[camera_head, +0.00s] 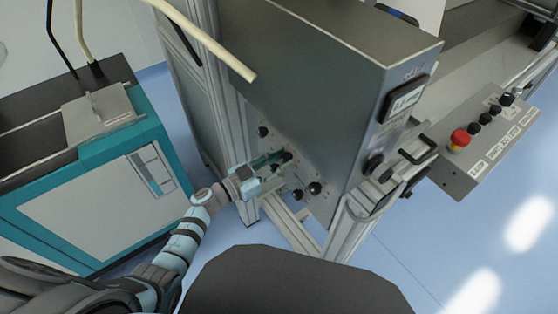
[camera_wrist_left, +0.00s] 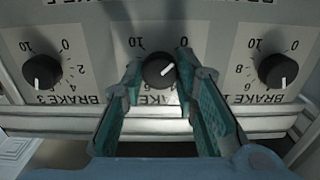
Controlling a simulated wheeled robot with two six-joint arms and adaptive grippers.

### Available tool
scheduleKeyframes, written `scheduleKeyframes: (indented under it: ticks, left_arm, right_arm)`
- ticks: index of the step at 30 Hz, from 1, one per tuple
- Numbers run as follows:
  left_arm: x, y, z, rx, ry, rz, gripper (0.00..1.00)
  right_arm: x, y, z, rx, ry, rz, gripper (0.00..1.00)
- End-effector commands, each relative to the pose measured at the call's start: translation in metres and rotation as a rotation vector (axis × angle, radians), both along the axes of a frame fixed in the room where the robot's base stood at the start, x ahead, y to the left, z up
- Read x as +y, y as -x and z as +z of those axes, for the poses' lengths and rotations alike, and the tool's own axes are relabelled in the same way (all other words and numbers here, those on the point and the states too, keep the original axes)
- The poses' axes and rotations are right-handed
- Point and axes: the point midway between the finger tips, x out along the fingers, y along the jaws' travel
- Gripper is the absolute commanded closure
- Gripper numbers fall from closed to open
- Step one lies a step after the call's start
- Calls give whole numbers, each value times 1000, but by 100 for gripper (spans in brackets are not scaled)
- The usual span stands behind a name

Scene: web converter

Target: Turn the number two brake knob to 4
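The number two brake knob (camera_wrist_left: 159,70) is the black middle knob of three in the left wrist view, between the knobs labelled BRAKE 3 (camera_wrist_left: 42,70) and BRAKE 1 (camera_wrist_left: 278,70). The labels appear upside down. Its white mark lies toward the right and slightly up; its own scale is mostly hidden. My left gripper (camera_wrist_left: 159,72) has a teal finger on each side of it, very close; I cannot tell if both fingers touch. In the head view the left gripper (camera_head: 272,160) reaches the cabinet's knob panel. My right gripper is not in view.
The grey cabinet (camera_head: 310,75) stands over the knobs, with other black knobs (camera_head: 315,188) nearby. A control box with a red button (camera_head: 460,139) juts out at right. A teal machine (camera_head: 100,200) stands at left. Blue floor lies open at lower right.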

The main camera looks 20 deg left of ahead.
Motion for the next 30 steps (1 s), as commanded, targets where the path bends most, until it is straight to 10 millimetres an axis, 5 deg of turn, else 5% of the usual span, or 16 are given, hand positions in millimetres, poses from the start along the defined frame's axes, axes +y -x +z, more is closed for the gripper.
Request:
scheduleKeyframes:
  ticks: [14, 30]
  left_arm:
    - [0, 0, 0, -45, -56, 0, 100]
    - [0, 0, 0, -325, -393, 0, 100]
  right_arm:
    - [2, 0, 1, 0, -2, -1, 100]
    - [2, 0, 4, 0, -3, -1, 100]
